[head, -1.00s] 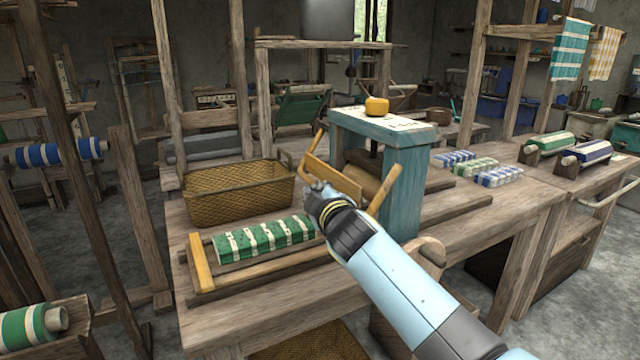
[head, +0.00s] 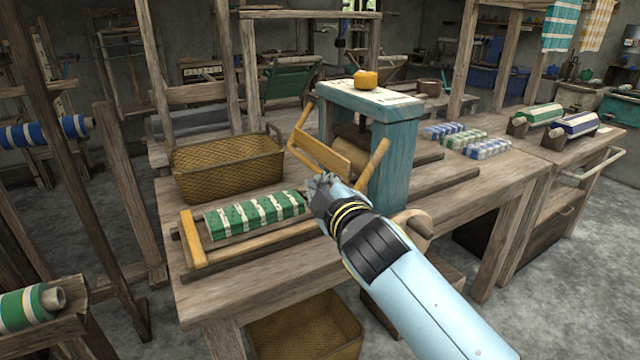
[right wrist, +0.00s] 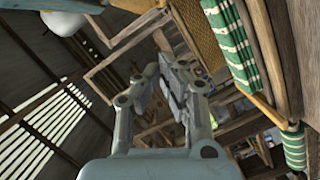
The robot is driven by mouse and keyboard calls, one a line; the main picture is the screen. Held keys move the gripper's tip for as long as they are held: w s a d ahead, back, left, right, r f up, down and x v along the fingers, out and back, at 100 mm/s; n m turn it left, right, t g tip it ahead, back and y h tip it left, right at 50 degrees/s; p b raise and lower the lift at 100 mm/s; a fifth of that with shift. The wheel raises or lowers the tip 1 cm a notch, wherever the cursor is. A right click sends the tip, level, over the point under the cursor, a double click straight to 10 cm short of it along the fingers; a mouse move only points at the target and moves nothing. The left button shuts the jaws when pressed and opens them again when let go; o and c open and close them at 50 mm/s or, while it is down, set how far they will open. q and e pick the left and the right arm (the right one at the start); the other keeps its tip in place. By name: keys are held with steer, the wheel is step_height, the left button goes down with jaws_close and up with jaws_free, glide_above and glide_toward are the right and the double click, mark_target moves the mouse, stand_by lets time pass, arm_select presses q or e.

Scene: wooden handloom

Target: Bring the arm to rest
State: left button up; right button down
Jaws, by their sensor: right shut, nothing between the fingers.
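My right arm (head: 405,285) reaches in from the lower right, pale blue with a black wrist. My right gripper (head: 322,187) is seen from behind, in front of the yellow wooden frame and next to the right end of the green-and-white striped cloth (head: 255,214). In the right wrist view, the gripper (right wrist: 171,72) has its fingers together with nothing between them. In that view the striped cloth (right wrist: 230,45) is to the right, apart from the fingers. My left gripper is not in view.
A woven basket (head: 228,170) stands on the wooden table behind the cloth. A teal stand (head: 392,160) with a yellow block (head: 366,78) on top is close to the right of my gripper. Another basket (head: 305,335) is under the table. Small striped bundles (head: 465,140) lie farther right.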

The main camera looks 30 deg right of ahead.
steer(key=s+d+f+m+g, duration=0.1)
steer(key=s+f+g, duration=0.1)
steer(key=s+f, duration=0.65)
steer(key=s+f+g+y, duration=0.1)
steer(key=s+f+g, duration=0.2)
steer(key=f, duration=1)
steer(key=s+d+f+m+g, duration=0.1)
steer(key=s+f+g, duration=0.1)
steer(key=s+f, duration=0.65)
steer(key=s+f+m+g, duration=0.2)
steer(key=s+f, duration=0.4)
steer(key=s, duration=0.5)
steer(key=s+d+f+m+g+b, duration=0.1)
steer(key=s+f+m+g, duration=0.2)
steer(key=s+f, duration=0.4)
steer(key=s+d+f+m+g+y, duration=0.1)
steer(key=s+f, duration=0.6)
steer(key=s, duration=0.8)
steer(key=m+g, duration=0.1)
steer(key=g, duration=0.1)
steer(key=shift+d+f+m+g, duration=0.25)
steer(key=shift+m+g, duration=0.05)
steer(key=shift+m, duration=0.1)
